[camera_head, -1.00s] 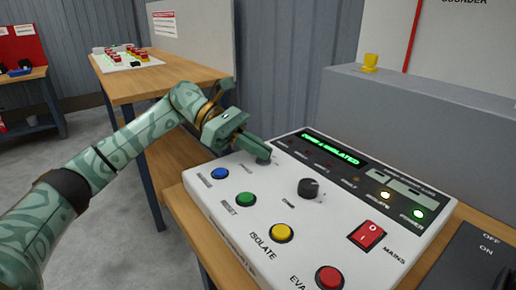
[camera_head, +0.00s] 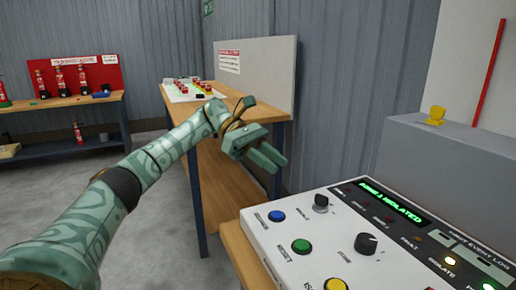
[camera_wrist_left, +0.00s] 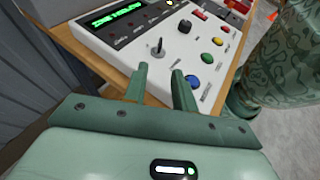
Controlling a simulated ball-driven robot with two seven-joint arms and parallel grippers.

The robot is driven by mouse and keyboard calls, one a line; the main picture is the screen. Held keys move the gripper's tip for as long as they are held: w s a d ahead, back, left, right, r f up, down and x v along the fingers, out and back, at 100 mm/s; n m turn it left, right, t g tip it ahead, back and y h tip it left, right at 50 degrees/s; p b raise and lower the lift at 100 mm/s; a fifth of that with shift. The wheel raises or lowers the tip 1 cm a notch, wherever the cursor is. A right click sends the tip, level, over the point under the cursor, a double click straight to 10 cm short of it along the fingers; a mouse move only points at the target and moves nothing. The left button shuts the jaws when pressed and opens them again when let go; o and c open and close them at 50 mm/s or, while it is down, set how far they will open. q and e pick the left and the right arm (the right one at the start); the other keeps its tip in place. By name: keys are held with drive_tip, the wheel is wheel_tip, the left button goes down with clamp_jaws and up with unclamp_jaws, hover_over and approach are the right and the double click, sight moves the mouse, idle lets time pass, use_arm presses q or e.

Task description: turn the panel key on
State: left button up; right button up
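The white control panel (camera_head: 340,240) stands on a wooden bench with its green display lit, reading in part "ISOLATED". The panel key (camera_head: 320,203) is a small metal key switch at the panel's far left corner, beside the blue button. It also shows in the left wrist view (camera_wrist_left: 157,47), standing up from the panel just beyond the fingertips. My left gripper (camera_head: 277,166) is open and empty, off to the left of the key and apart from it. Its two fingers show spread in the left wrist view (camera_wrist_left: 159,70). My right gripper is not in view.
A black knob (camera_head: 366,243), a blue button (camera_head: 277,216), a green button (camera_head: 301,246) and a yellow button (camera_head: 336,285) are on the panel. A grey ledge (camera_head: 440,150) rises behind it. A wooden table (camera_head: 215,109) stands at the back left.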

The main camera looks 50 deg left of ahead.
use_arm(q)
drive_tip(key=v, duration=0.4)
drive_tip(key=shift+a, duration=0.1)
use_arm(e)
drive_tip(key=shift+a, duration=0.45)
use_arm(q)
drive_tip(key=shift+f, duration=0.1)
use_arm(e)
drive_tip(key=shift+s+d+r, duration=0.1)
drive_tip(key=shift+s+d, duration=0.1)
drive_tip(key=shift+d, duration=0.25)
